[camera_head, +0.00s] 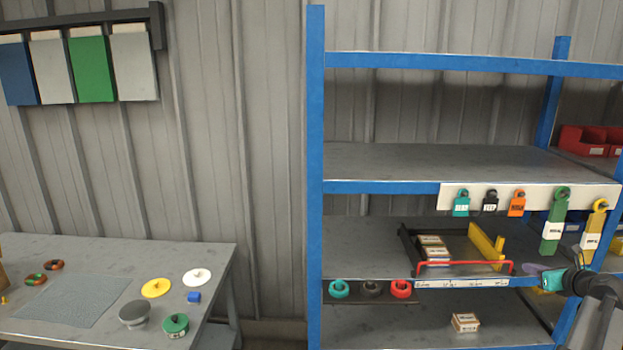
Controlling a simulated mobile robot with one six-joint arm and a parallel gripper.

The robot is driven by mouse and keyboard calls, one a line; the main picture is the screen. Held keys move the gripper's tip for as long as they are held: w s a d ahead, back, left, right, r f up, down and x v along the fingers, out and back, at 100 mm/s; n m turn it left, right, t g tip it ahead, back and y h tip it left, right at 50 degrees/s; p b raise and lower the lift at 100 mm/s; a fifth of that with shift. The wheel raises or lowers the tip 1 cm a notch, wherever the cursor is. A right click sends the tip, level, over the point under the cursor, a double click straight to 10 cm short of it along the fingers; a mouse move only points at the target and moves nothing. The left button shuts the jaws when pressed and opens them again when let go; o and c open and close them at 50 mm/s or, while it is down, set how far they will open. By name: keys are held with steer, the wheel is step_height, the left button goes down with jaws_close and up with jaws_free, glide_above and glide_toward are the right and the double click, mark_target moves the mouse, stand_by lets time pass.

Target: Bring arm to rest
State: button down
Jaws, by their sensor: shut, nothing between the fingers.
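My gripper (551,278) is at the lower right, in front of the blue shelf rack, at about the height of the shelf with the dark tray. It points left and is shut, with nothing between its fingers. A teal piece shows at its front end; I cannot tell its exact shape. My dark arm link runs from it to the lower right corner, where the frame cuts it off.
A dark tray (411,254) with small boxes and a red bar (465,264) are left of my gripper. Tags, including a green one (552,230), hang just above it. A rotor table (222,262) stands at left. Free floor lies between table and rack.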

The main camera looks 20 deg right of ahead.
steer(key=w+a+f+n+g+y, duration=0.1)
steer(key=w+a+f+n, duration=0.2)
steer(key=a+f, duration=0.4)
steer(key=w+a+f+n+g+y+b, duration=0.1)
steer(key=w+a+f+n+y, duration=0.15)
steer(key=a+f, duration=0.35)
steer(key=w+a+f+n+g+y, duration=0.1)
steer(key=w+a+f+n, duration=0.2)
steer(key=a+f, duration=0.4)
steer(key=s+a+f+n+g+y+b, duration=0.15)
steer(key=a+f+n+g, duration=0.55)
steer(key=a+f, duration=1.3)
steer(key=s+a+f+n+g, duration=0.1)
steer(key=s+a+f+n, duration=0.3)
steer(key=a, duration=0.3)
steer(key=s+a+f+n+g+b, duration=0.1)
steer(key=s+a+f+n, duration=0.3)
steer(key=s+a, duration=0.15)
steer(key=s+a+f+n+g, duration=0.2)
steer(key=s+a+f+n, duration=0.2)
steer(key=a, duration=0.4)
steer(key=s+a+f+n+g+h, duration=0.1)
steer(key=s+a+f+n+g, duration=0.1)
steer(key=s+n, duration=0.3)
steer(key=s+a+f+n+g+h+b, duration=0.1)
steer(key=s+a+f+n, duration=0.3)
steer(key=s, duration=0.9)
steer(key=shift+s+a+n+g+h, duration=0.2)
steer(key=shift+a+n+g+h, duration=0.25)
steer(key=shift+n+g, duration=0.4)
